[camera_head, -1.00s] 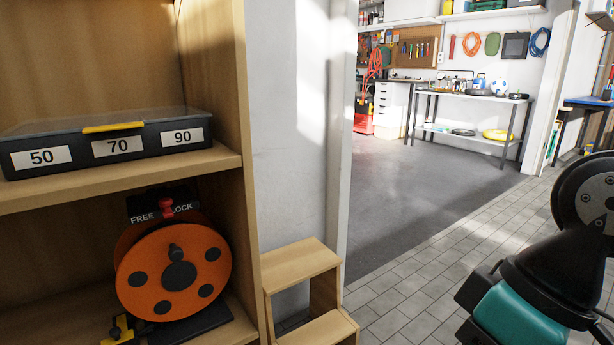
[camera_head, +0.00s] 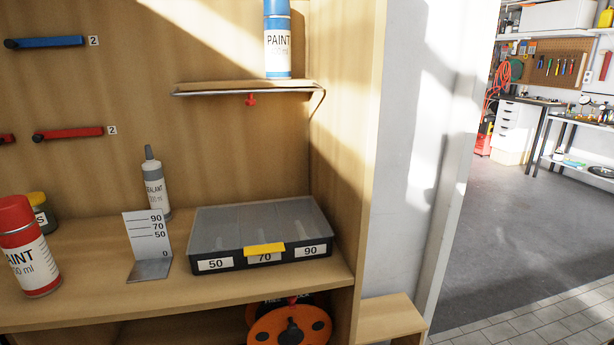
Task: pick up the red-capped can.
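The red-capped can (camera_head: 27,252) stands upright on the wooden workbench shelf (camera_head: 100,305) at the far left. It is a spray can with a red cap and a white label reading in part "AINT" and "00 ml"; its left side is cut off by the picture edge. My gripper is not in view, and nothing is seen touching the can.
A jar with a yellow lid (camera_head: 41,212) stands just behind the can. A height gauge plate (camera_head: 148,245), a sealant bottle (camera_head: 155,186) and a lidded organizer box (camera_head: 262,236) stand to the right. A blue-capped paint can (camera_head: 277,42) sits on a small upper shelf (camera_head: 240,87).

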